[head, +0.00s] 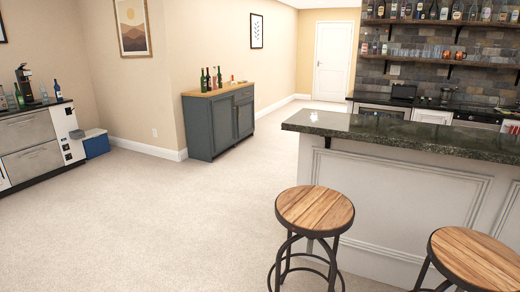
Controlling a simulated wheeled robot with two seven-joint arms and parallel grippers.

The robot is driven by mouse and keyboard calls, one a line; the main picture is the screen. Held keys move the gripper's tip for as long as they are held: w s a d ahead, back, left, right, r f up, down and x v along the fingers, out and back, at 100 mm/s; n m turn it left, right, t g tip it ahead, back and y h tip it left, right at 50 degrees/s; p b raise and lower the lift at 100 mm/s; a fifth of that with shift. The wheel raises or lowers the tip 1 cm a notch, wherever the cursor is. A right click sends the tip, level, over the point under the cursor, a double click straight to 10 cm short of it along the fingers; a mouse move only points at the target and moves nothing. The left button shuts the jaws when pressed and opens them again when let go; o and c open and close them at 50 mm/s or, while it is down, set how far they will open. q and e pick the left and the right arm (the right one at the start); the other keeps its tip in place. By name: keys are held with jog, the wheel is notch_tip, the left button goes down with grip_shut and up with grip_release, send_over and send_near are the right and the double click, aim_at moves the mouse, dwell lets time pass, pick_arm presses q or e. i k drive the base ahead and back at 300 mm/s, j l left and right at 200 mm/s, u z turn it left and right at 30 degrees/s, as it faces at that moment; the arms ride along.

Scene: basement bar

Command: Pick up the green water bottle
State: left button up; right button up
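Several bottles, at least some of them green (208,80), stand upright on the wooden top of a dark grey cabinet at mid-left in the head view. Another green bottle (19,97) stands on the black counter at the far left, near a dark blue bottle (57,88). All are small and far off, so I cannot tell which one is the green water bottle. Neither of my grippers shows in the head view.
A bar with a dark stone top (400,136) fills the right side. Two round wooden stools, one nearer the middle (315,209) and one at lower right (478,260), stand before it. Open carpet (150,220) lies between me, the grey cabinet (198,128) and the left counter (30,112).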

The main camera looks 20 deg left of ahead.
aim_at(21, 100)
jog(key=i+j+u, duration=0.2)
jog(key=j+u, duration=0.25)
jog(key=i+j+u, duration=0.4)
jog(key=j, duration=0.2)
jog(key=i+j+u, duration=0.25)
jog(key=j+u, duration=0.2)
jog(key=i+j+u, duration=0.3)
jog(key=u, duration=0.15)
jog(key=i+j+u, duration=0.3)
jog(key=i, duration=0.65)
jog(key=i+u, duration=0.3)
jog(key=i, duration=3.25)
jog(key=i+z, duration=0.15)
jog(key=i, duration=0.4)
jog(key=i+j+z, duration=0.1)
jog(key=i, duration=0.4)
jog(key=i+j+z, duration=0.15)
jog(key=i, duration=0.4)
jog(key=i+j+z, duration=0.15)
jog(key=i+j, duration=0.15)
jog(key=i, duration=0.2)
